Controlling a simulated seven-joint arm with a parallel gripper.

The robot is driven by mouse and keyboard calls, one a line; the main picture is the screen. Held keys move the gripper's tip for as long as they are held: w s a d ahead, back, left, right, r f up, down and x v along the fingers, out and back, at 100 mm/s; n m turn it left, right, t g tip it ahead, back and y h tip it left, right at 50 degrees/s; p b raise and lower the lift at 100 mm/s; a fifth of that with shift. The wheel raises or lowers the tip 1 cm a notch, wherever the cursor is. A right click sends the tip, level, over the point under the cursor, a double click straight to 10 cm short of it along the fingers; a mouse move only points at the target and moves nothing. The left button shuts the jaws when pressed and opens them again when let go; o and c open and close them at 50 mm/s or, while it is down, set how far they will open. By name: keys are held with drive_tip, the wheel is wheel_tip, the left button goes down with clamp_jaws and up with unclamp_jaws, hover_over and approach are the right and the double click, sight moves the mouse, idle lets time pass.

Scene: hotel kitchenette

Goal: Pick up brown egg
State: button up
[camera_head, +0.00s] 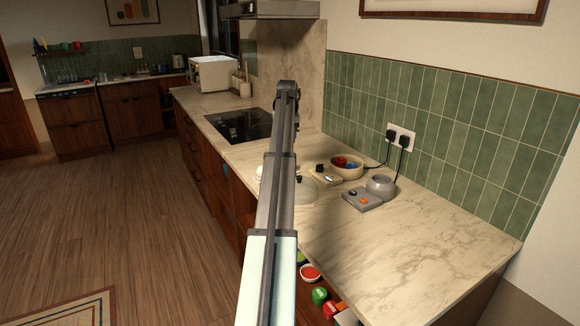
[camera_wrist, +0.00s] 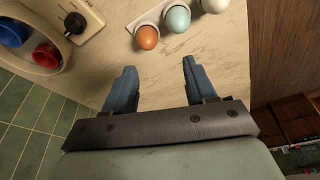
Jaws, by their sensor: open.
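The brown egg (camera_wrist: 148,38) sits at the near end of a white egg holder (camera_wrist: 150,19) on the marble counter in the wrist view. A pale blue egg (camera_wrist: 178,18) and a white egg (camera_wrist: 214,4) sit beside it in the row. My gripper (camera_wrist: 159,65) is open and empty, its two blue-grey fingers apart, with the brown egg just beyond the fingertips. I cannot make out the brown egg in the head view, where my arm covers part of the counter.
The counter (camera_head: 420,235) is clear at the front right.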

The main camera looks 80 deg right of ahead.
drive_tip(key=d+f, duration=0.1)
drive_tip(key=f, duration=0.1)
drive_tip(key=s+f, duration=0.1)
drive_tip(key=f, duration=0.1)
drive_tip(key=d+f, duration=0.1)
drive_tip(key=f, duration=0.2)
drive_tip(key=shift+s+d+f, duration=0.1)
drive_tip(key=shift+s+d, duration=0.2)
drive_tip(key=shift+s, duration=0.05)
drive_tip(key=shift+x, duration=2.75)
drive_tip(key=shift+w+d, duration=0.1)
drive_tip(key=shift+w, duration=0.05)
drive_tip(key=c, duration=0.5)
